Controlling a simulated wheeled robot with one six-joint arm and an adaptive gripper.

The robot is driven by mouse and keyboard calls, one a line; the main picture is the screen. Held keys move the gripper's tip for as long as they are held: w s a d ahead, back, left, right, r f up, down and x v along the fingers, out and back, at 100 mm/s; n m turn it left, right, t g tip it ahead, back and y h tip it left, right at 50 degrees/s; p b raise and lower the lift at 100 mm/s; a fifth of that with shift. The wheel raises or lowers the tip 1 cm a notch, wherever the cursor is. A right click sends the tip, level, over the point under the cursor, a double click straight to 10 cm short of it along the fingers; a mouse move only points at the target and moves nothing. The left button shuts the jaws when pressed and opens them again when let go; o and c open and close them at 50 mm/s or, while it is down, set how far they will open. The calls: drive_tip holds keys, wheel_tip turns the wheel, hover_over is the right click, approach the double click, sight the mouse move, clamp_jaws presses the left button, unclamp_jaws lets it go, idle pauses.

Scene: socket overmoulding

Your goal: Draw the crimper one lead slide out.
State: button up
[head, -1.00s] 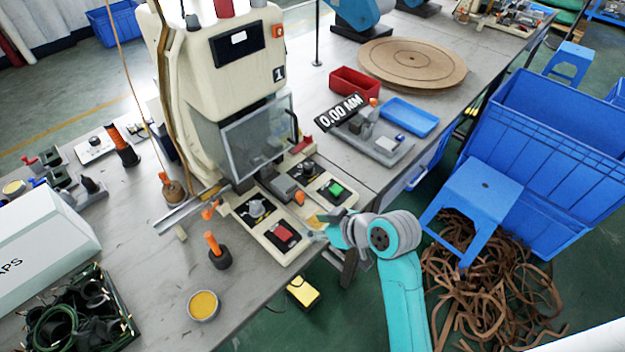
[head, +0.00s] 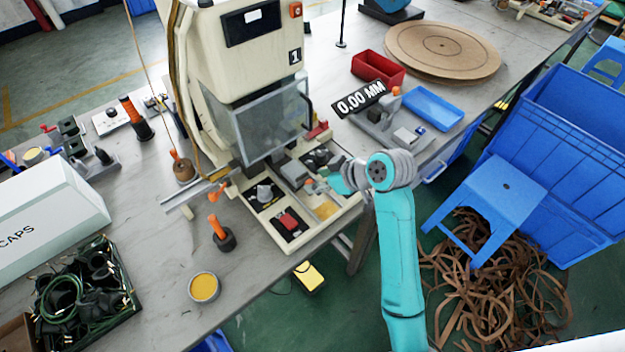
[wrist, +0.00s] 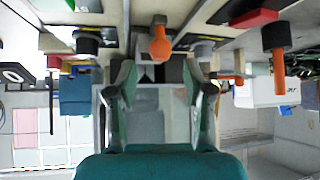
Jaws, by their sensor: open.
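Crimper one is the cream press (head: 215,60) with a black "1" label and a clear guard, in the head view. At its base a grey slide block (head: 293,173) sits between the control panels, with a small orange knob (head: 309,186) at its front. My gripper (head: 322,187) is low over the right front of the base, close to this knob, and partly hides the panel there. In the wrist view my gripper (wrist: 163,85) is open and empty. The orange knob (wrist: 160,45) stands ahead of the gap between the fingers, apart from them.
An orange-handled tool (head: 218,232) and a yellow tin (head: 204,287) stand on the bench to the left. A grey gauge with a "0.00 MM" sign (head: 362,99) stands to the right.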

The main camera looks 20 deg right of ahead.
sight(310, 182)
drive_tip(key=shift+x, duration=1.65)
drive_tip(key=shift+s, duration=0.1)
clamp_jaws()
